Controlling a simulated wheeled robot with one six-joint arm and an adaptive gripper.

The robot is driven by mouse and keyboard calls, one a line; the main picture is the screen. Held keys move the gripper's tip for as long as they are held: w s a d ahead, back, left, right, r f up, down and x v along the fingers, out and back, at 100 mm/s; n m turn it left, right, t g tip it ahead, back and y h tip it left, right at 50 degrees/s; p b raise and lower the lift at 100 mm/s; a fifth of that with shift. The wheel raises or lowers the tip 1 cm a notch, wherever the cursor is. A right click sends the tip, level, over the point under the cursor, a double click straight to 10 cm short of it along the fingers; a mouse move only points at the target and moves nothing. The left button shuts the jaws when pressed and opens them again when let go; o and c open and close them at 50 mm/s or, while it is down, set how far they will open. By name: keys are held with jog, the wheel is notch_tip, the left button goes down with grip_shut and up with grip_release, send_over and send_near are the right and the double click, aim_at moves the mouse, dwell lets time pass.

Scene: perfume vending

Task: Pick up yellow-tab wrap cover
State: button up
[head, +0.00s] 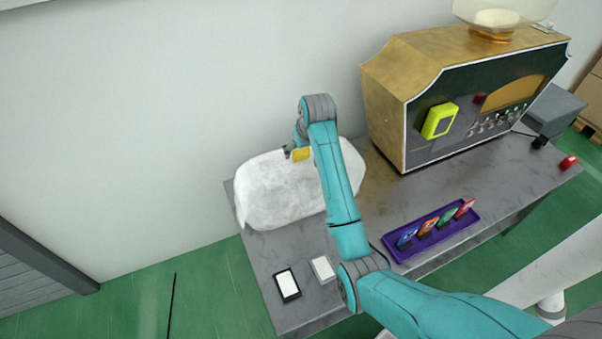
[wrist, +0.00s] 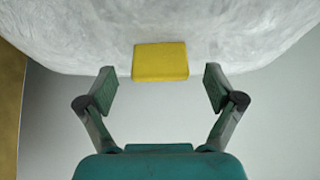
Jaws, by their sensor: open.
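The wrap cover (head: 272,192) is a large white, wrinkled, rounded bundle lying on the grey table beside the wall. Its yellow tab (head: 301,154) sticks out at its upper edge in the head view. In the wrist view the white cover (wrist: 230,35) fills the top, and the yellow tab (wrist: 160,62) hangs at its edge. My gripper (wrist: 160,88) is open, with one finger to each side of the tab and apart from it. In the head view my arm hides part of the cover, and most of my gripper (head: 290,150) is hard to make out.
A gold and dark vending machine (head: 388,118) with a yellow-green panel stands on the table (head: 410,195) to the right. A purple tray (head: 401,257) holds several coloured cards. Two small cards, one black-framed (head: 287,284) and one grey (head: 323,269), lie at the front. A red object (head: 568,162) sits far right.

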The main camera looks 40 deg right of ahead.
jog(key=shift+x, duration=1.2)
jog(key=c, duration=1.7)
jog(key=shift+r, duration=0.15)
